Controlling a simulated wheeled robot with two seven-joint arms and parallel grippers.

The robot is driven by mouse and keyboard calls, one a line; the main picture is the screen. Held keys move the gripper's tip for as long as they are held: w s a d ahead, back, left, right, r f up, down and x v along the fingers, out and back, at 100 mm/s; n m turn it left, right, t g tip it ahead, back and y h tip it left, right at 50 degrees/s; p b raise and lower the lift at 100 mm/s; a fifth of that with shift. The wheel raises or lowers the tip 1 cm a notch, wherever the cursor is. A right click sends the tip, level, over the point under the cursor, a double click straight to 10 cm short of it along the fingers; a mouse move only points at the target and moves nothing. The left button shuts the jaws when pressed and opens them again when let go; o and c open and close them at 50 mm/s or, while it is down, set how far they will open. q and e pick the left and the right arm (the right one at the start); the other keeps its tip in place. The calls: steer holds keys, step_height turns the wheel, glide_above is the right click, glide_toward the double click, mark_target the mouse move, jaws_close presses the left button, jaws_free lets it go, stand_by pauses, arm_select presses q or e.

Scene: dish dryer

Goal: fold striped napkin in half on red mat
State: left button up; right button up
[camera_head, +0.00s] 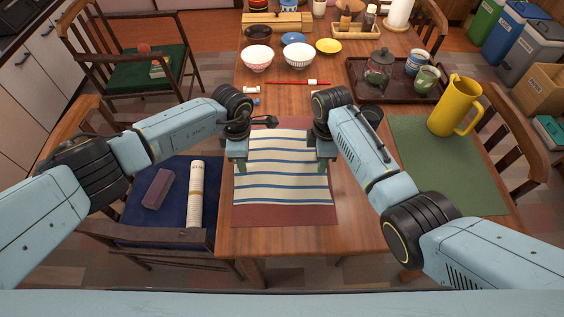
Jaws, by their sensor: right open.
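The striped napkin (283,180), white with blue stripes, lies spread on the red mat (285,216) at the near side of the wooden table. The mat shows as a strip in front of the napkin and at its far edge. My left gripper (240,168) is at the napkin's left edge, pointing down; I cannot tell whether its jaws are open. My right gripper (324,166) is open at the napkin's right edge, also pointing down. The grippers hide parts of both side edges, and I cannot tell whether they touch the cloth.
A green mat (440,165) with a yellow pitcher (455,105) is on the right. A dark tray (364,92) with teapot and cups is behind it. Bowls (257,58) and red chopsticks (297,82) are beyond the napkin. A chair (140,212) stands at the left.

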arm_select(q)
steer(key=shift+f, duration=0.15)
arm_select(e)
steer(key=shift+f, duration=0.2)
arm_select(q)
jaws_close()
arm_select(e)
jaws_close()
steer(key=shift+r, duration=0.15)
